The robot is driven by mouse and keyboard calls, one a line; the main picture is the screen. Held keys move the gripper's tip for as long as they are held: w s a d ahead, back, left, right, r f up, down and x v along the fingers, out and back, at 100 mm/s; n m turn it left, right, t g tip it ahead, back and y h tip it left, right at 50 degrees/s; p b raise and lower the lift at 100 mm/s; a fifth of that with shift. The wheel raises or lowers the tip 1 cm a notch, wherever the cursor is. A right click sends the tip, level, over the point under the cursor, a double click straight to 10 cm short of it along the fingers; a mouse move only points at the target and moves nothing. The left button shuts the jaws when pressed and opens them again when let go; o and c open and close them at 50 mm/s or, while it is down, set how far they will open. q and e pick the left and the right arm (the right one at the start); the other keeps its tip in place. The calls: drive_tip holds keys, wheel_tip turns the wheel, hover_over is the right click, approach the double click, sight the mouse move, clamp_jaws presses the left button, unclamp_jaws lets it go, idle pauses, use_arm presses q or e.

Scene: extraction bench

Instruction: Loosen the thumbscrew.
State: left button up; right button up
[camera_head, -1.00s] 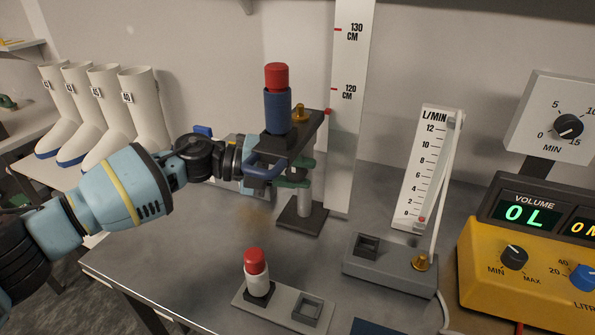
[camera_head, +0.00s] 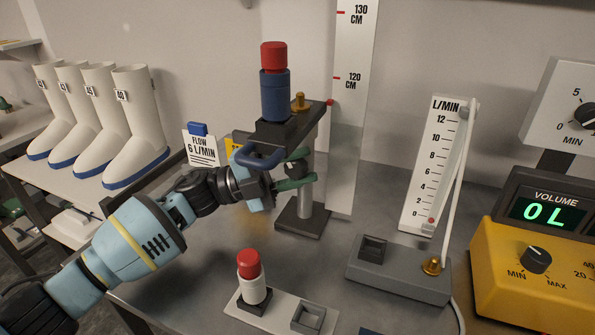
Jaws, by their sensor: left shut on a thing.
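A stand (camera_head: 304,218) with a post carries a dark arm with a blue handle (camera_head: 258,157) in front. On top of the arm sit a blue cylinder with a red cap (camera_head: 275,90) and a brass knob (camera_head: 298,103). A small dark knob, apparently the thumbscrew (camera_head: 297,168), shows at the post below the arm. My left gripper (camera_head: 290,178) reaches in from the left under the blue handle. Its green fingers are shut around the thumbscrew, which they partly hide. My right gripper is out of view.
A tall scale (camera_head: 346,140) stands behind the post. A flowmeter (camera_head: 398,272) and a yellow device (camera_head: 530,290) are at the right. A white bottle with a red cap (camera_head: 252,280) stands in front. Boots (camera_head: 135,125) and a flow card (camera_head: 202,150) are at the left.

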sight(284, 171)
use_arm(q)
drive_tip(key=o, duration=1)
drive_tip(key=shift+b+v, duration=0.65)
drive_tip(key=shift+v, duration=3.25)
